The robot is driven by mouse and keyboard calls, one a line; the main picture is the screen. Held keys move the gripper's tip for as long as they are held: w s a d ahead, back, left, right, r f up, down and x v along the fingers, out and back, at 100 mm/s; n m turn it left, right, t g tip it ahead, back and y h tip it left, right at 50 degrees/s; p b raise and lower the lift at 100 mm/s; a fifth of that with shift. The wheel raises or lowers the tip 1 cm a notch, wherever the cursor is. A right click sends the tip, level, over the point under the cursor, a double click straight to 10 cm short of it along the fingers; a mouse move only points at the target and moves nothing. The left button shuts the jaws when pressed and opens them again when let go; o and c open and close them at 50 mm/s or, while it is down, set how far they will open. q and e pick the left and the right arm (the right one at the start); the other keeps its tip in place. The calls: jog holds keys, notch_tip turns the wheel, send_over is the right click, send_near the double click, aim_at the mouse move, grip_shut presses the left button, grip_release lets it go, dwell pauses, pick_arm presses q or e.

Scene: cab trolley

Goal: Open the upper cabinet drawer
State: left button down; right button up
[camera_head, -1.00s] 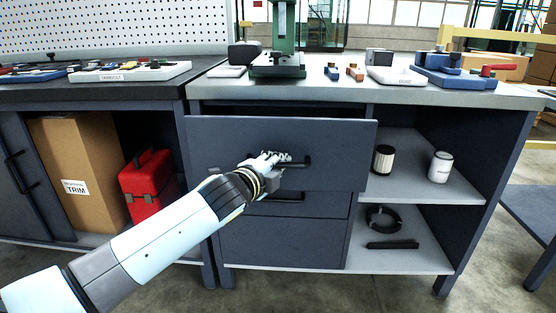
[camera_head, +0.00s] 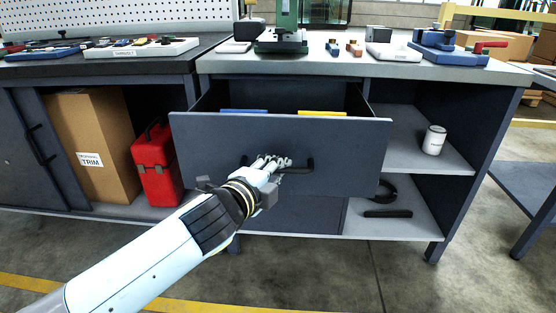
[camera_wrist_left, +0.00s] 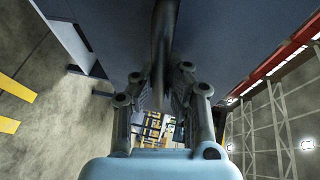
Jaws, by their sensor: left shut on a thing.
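The upper drawer (camera_head: 330,165) of the dark blue-grey cabinet is pulled out, and its front stands well forward of the cabinet body. Inside it, the top edges of a blue thing (camera_head: 243,111) and a yellow thing (camera_head: 322,113) show. My left gripper (camera_head: 282,163) is shut on the drawer's black bar handle (camera_head: 308,167). In the left wrist view the handle (camera_wrist_left: 165,40) runs between the two fingers of my left gripper (camera_wrist_left: 165,80). The drawers below are mostly hidden behind the upper drawer's front and my arm. My right gripper is not in view.
The worktop (camera_head: 330,66) carries a green machine (camera_head: 283,30) and several small tools. Open shelves at right hold a white can (camera_head: 433,140) and a black ring (camera_head: 383,190). A red toolbox (camera_head: 157,165) and a cardboard box (camera_head: 95,150) stand at left.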

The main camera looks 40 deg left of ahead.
pick_arm(q)
jog(key=shift+s+d+f, duration=0.2)
jog(key=shift+s+d, duration=0.1)
jog(key=shift+s, duration=0.3)
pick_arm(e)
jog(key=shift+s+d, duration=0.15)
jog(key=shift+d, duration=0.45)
pick_arm(q)
jog(key=c, duration=1.6)
grip_release()
jog(key=v, duration=1.2)
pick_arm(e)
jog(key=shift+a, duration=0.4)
pick_arm(q)
jog(key=shift+a+r, duration=0.1)
